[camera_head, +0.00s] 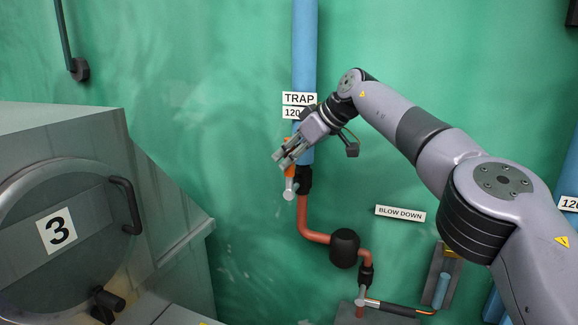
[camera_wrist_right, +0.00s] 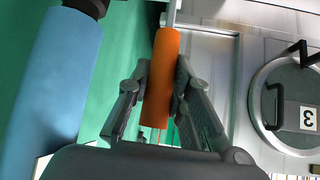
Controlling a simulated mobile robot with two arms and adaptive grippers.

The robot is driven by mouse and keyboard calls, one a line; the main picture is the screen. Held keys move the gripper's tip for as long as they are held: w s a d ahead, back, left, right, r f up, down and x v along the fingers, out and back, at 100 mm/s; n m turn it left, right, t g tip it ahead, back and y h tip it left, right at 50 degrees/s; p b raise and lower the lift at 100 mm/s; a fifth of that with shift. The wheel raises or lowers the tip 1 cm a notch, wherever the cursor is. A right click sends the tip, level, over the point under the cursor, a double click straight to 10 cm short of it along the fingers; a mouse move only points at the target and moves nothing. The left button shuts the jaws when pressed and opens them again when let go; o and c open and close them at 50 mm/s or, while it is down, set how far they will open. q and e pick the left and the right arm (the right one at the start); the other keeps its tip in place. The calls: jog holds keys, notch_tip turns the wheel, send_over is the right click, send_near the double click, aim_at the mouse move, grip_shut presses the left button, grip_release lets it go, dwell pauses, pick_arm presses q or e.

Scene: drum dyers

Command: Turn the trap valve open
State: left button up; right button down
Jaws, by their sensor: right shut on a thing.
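The trap valve's orange lever (camera_head: 289,170) stands beside the blue vertical pipe (camera_head: 304,40), under the white TRAP label (camera_head: 299,98). A silver valve stem (camera_head: 289,190) shows below the lever. My right gripper (camera_head: 281,161) is at the lever and shut on it. In the right wrist view the orange handle (camera_wrist_right: 163,75) lies between the two fingers of my right gripper (camera_wrist_right: 160,90), with the blue pipe (camera_wrist_right: 50,75) to its left. The fingers partly hide the lever in the head view. My left gripper is not in view.
A grey drum machine with a round door (camera_head: 70,235) marked 3 stands at the left. Copper pipe (camera_head: 313,236) with a black bulb (camera_head: 344,248) runs below the valve. A BLOW DOWN label (camera_head: 400,213) is on the green wall at the right.

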jog(key=shift+a+f, duration=0.1)
jog(key=shift+f, duration=0.15)
dwell(0.3)
jog(key=c, duration=1.4)
grip_release()
jog(key=shift+w+a, duration=0.1)
jog(key=shift+c, duration=0.2)
jog(key=shift+r, duration=0.1)
jog(key=shift+d+r, duration=0.1)
jog(key=shift+d, duration=0.1)
jog(key=shift+d+r, duration=0.1)
jog(key=shift+r, duration=0.1)
jog(key=v, duration=1.1)
jog(key=shift+s, duration=0.25)
jog(key=shift+d+r, duration=0.1)
